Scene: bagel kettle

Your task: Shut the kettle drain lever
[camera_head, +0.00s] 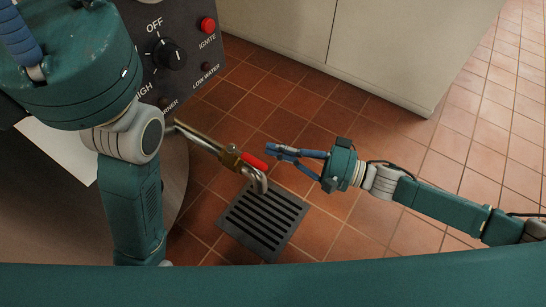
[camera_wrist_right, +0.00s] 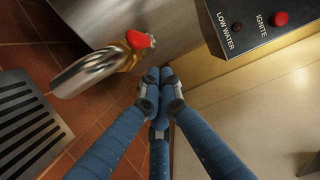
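The kettle drain is a metal pipe with a brass valve (camera_head: 229,157) and a downturned spout (camera_head: 261,184). Its red lever (camera_head: 254,161) lies roughly in line with the pipe in the head view. In the right wrist view the red lever (camera_wrist_right: 139,40) sits on top of the valve, beyond and left of my fingertips. My right gripper (camera_head: 271,151) is just right of the lever; its blue fingers (camera_wrist_right: 160,76) come together at the tips with nothing seen between them. I cannot tell whether they touch the lever.
A slotted floor drain (camera_head: 263,219) lies below the spout on red tiles. A control panel (camera_head: 171,55) with a knob and a red ignite button (camera_head: 207,25) stands above the pipe. A pale cabinet (camera_head: 385,50) is behind. The tiled floor at the right is clear.

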